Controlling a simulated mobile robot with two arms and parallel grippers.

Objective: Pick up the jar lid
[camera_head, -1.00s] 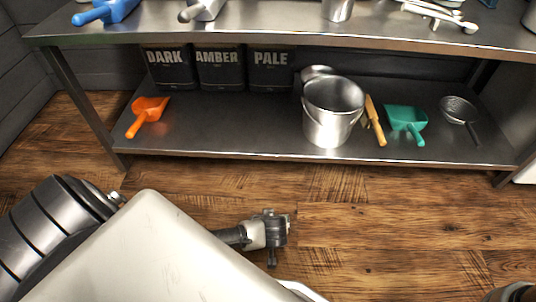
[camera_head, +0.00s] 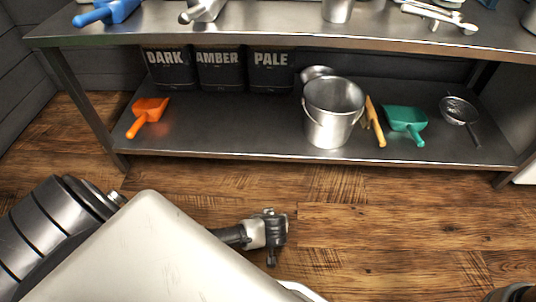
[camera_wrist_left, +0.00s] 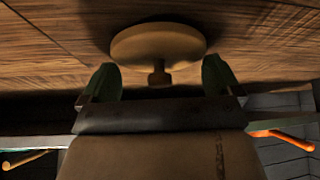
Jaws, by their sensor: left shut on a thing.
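The jar lid (camera_wrist_left: 158,42) is a round tan disc with a small knob, seen in the left wrist view against the wooden floor. Its knob points toward my left gripper (camera_wrist_left: 160,78). The gripper's two dark green fingers stand on either side of the knob, and it is shut on the lid; the exact contact is hard to see. In the head view my left gripper (camera_head: 270,238) is low over the floor in front of the shelf, and I cannot make out the lid there.
A steel table with a lower shelf (camera_head: 230,125) stands ahead. The shelf holds dark bins (camera_head: 220,72), an orange scoop (camera_head: 150,107), a steel bucket (camera_head: 330,115), a teal scoop (camera_head: 405,118) and a strainer (camera_head: 458,110). The floor (camera_head: 400,225) to the right of the gripper is clear.

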